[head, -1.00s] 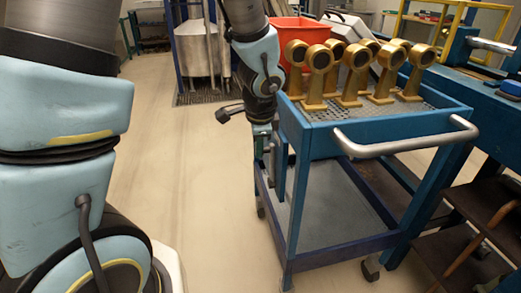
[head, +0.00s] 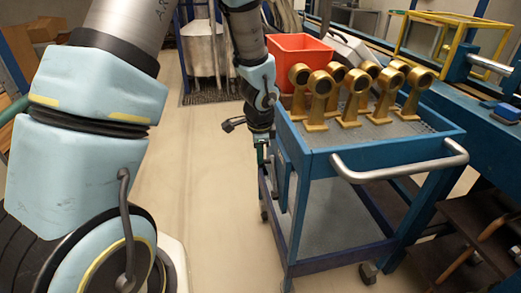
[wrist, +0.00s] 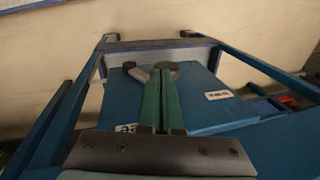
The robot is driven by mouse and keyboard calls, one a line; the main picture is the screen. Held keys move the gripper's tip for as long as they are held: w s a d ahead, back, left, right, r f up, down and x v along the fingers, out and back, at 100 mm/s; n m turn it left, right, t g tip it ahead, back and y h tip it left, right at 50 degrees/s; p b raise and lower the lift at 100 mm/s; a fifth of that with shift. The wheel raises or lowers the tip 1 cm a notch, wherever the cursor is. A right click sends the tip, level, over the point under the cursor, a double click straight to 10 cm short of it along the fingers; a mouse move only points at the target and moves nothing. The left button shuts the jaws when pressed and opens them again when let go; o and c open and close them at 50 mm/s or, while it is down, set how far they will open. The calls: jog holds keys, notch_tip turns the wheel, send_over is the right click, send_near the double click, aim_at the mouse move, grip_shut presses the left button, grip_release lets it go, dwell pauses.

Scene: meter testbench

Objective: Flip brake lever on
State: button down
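In the wrist view, a grey metal lever-like part (wrist: 134,70) with a rounded piece beside it shows at the tips of my gripper (wrist: 161,72). It lies against a blue panel (wrist: 205,80) on the cart's side; I take it for the brake lever. My gripper's green fingers lie side by side, nearly touching, with nothing clearly between them. Whether they touch the lever is unclear. In the head view my gripper (head: 262,152) points down beside the left side of the blue cart (head: 315,160). The lever cannot be made out there.
Several brass-coloured meters (head: 350,100) stand on the cart's top, with a red bin (head: 300,50) behind them. A metal push handle (head: 400,172) sticks out at the cart's front. A blue bench (head: 485,115) stands to the right. The floor (head: 205,150) left of the cart is clear.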

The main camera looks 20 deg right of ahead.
jog(key=shift+w+g+p, duration=0.8)
jog(key=shift+w+p, duration=0.2)
jog(key=shift+p, duration=1.75)
jog(key=w+f+g+p, duration=0.2)
jog(key=w+f, duration=0.2)
jog(key=w, duration=0.1)
jog(key=shift+w+d+f+p, duration=0.2)
jog(key=shift+d+p, duration=0.1)
jog(key=shift+d, duration=0.1)
jog(key=shift+s+f, duration=0.1)
